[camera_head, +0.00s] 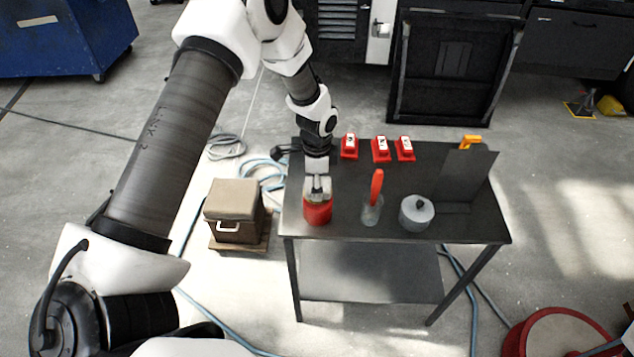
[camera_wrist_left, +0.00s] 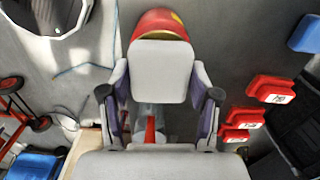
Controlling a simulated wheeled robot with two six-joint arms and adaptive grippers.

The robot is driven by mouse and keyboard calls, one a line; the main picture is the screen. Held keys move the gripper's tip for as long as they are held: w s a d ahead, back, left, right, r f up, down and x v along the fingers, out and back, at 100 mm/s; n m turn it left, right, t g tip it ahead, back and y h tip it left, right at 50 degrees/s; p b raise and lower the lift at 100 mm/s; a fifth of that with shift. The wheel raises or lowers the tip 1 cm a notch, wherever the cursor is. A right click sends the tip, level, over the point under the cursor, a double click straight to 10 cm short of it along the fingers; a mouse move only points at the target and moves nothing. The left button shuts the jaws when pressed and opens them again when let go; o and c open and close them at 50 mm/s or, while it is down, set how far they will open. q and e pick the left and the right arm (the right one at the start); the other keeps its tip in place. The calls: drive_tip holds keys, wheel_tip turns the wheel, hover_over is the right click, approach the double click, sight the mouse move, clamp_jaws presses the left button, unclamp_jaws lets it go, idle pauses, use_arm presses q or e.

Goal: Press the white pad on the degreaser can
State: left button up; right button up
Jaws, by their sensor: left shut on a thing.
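The degreaser can (camera_head: 318,214) is red and stands at the left front of the dark table. My left gripper (camera_head: 318,188) is directly above it and reaches down to its top. In the left wrist view the can's red body with a yellow mark (camera_wrist_left: 160,22) shows at the top. A pale square block, apparently the white pad (camera_wrist_left: 160,72), lies in front of it between the two fingers of my left gripper (camera_wrist_left: 160,105). The fingers are shut on the can's upper part; the exact contact is hard to see. My right gripper is not in view.
Several red blocks (camera_head: 381,149) line the back. A dark upright panel (camera_head: 466,176) stands at the right.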

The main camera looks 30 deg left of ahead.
use_arm(q)
wheel_tip(320, 180, up, 7)
drive_tip(key=p, duration=0.5)
drive_tip(key=shift+p, duration=0.35)
drive_tip(key=shift+d+f, duration=0.1)
idle(0.4)
